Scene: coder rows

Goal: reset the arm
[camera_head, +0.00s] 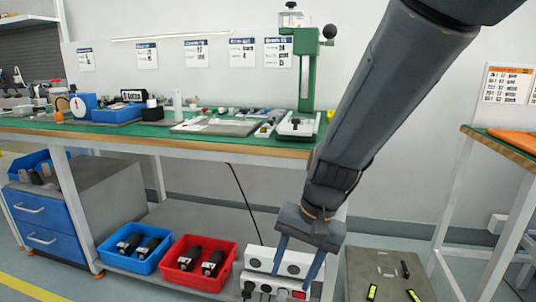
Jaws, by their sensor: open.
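My arm reaches down from the upper right, in front of the workbench. My gripper (293,270) hangs at its end, with two blue fingers spread apart and pointing down. The fingers appear in front of a white box with round dark openings (262,262) on the lower shelf. I see nothing between the fingers that is clearly held. Whether the fingertips touch the white box cannot be told from this view.
A green-topped workbench (160,136) with tools and a green press (306,70) stands behind the arm. Below are a blue bin (112,262), a red bin (172,279) and a drawer cabinet (85,205). A second table (490,140) stands at right. Floor shows at lower left.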

